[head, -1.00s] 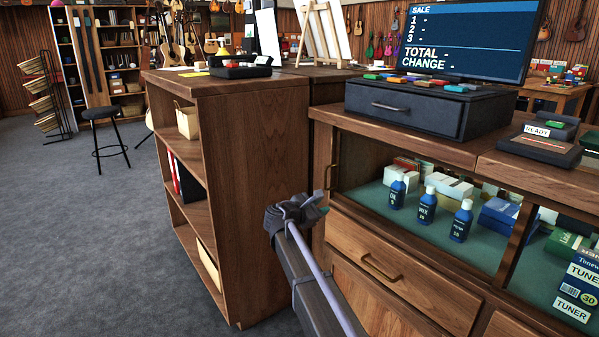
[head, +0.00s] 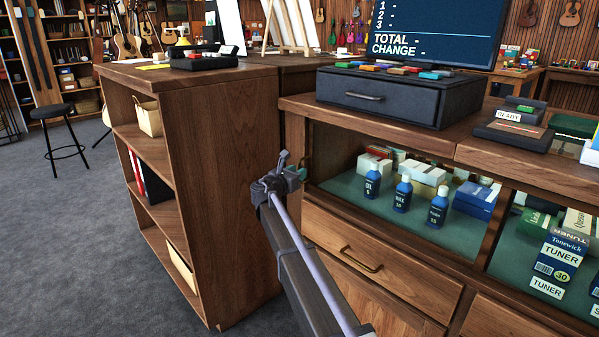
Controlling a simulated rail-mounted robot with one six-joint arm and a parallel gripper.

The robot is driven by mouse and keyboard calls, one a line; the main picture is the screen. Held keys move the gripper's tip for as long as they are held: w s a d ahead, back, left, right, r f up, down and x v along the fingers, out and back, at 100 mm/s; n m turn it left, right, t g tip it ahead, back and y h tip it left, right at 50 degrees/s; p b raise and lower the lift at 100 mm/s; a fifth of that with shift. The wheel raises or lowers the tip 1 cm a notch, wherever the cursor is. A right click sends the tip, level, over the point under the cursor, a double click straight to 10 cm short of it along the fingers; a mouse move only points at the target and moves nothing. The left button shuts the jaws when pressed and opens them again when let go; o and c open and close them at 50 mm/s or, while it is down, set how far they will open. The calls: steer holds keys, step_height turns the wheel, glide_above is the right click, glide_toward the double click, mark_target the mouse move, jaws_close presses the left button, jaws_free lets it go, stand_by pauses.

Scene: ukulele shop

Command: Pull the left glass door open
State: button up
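The left glass door (head: 340,150) fronts the left compartment of the wooden display counter. It looks closed, though the clear glass is hard to make out. A small handle (head: 304,148) shows at its left edge. My gripper (head: 293,167) is at the door's left edge, just below and left of the handle in the picture. A teal-tipped part of it points toward the counter. Whether it touches the handle, and how far apart its fingers are, I cannot tell. Nothing is visibly held. Behind the glass stand blue bottles (head: 403,195) and boxes.
An open wooden shelf unit (head: 225,190) stands close to the left of my arm. A drawer with a brass handle (head: 361,259) is below the door. A black cash drawer (head: 400,97) and screen (head: 435,35) stand on top. Open carpet (head: 75,240) lies left.

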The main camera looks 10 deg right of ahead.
steer(key=shift+x, duration=1)
steer(key=shift+c, duration=0.2)
jaws_close()
